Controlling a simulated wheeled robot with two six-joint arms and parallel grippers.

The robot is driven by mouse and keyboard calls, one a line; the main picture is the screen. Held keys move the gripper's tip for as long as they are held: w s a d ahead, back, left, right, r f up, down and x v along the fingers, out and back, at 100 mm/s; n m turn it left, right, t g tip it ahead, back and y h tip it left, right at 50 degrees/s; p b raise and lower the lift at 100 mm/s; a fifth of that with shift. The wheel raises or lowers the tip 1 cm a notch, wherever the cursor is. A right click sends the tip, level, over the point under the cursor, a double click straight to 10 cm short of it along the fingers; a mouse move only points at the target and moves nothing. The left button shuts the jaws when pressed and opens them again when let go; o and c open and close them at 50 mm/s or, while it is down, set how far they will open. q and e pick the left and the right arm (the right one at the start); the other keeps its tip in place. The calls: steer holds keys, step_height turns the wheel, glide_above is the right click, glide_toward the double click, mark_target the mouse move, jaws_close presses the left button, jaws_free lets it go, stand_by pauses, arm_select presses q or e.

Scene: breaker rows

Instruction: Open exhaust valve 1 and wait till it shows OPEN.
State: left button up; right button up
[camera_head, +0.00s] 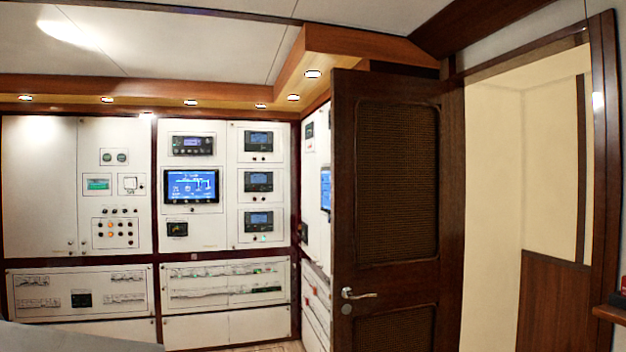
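No control or label that I can read as exhaust valve 1 shows, and no OPEN indication is legible. White control panels line the far wall. The left panel (40,185) carries a small green display (97,184), a white square switch (131,184) and a block of small lit buttons (115,234). The middle panel has a large blue screen (192,186). Three smaller displays stand in a column to its right, the top one (258,141) above the others. Breaker rows (228,283) run below. Neither of my grippers is in view.
A dark wooden door (398,190) with a lever handle (358,293) stands open at centre right and partly hides a side wall of panels (315,200). A doorway with cream walls (493,180) is to its right. A grey surface (75,338) fills the bottom left.

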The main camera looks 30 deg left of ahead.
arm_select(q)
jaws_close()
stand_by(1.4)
